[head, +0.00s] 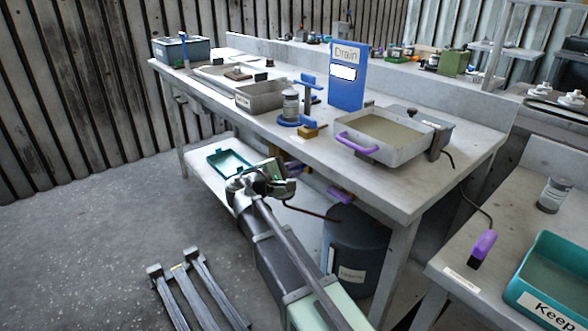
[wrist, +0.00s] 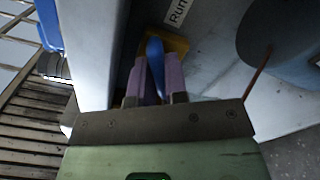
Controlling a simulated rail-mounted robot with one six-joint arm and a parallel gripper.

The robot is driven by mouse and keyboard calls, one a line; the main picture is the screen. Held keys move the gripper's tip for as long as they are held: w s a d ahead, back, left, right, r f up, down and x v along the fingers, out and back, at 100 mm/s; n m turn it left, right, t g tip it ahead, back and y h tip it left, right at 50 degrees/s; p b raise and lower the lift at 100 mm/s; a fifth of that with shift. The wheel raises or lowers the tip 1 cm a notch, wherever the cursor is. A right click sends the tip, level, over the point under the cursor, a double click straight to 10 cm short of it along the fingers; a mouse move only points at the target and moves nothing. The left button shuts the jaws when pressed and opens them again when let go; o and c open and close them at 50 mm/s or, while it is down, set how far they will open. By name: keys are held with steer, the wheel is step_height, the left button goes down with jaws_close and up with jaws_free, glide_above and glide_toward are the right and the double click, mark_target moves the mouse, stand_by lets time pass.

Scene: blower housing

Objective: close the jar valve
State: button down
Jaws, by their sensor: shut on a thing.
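In the wrist view my gripper (wrist: 155,80) has its two purple fingers closed on a blue lever (wrist: 155,55). The lever stands in front of a yellow body (wrist: 178,46), beside a white label reading "Run" (wrist: 179,11). I take this lever for the jar valve's handle; its lower end is hidden between the fingers. In the head view my gripper (head: 285,170) is at the front edge of the long bench, below its top, and the lever cannot be made out there. A grey jar (head: 290,105) stands upright in a blue holder on the bench above.
A grey tray (head: 262,97) and a pale tray with a purple handle (head: 355,143) flank the jar. A blue "Drain" sign (head: 347,80) stands behind. A dark drum (head: 352,245) sits below the bench, right of my gripper. A teal tray (head: 229,162) lies on the lower shelf.

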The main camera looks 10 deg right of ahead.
steer(key=m, duration=0.6)
stand_by(0.6)
steer(key=c, duration=1.1)
jaws_free()
steer(key=shift+c, duration=0.2)
steer(key=v, duration=1)
steer(key=shift+s+a, duration=0.2)
steer(key=shift+a, duration=0.15)
steer(key=shift+f, duration=0.1)
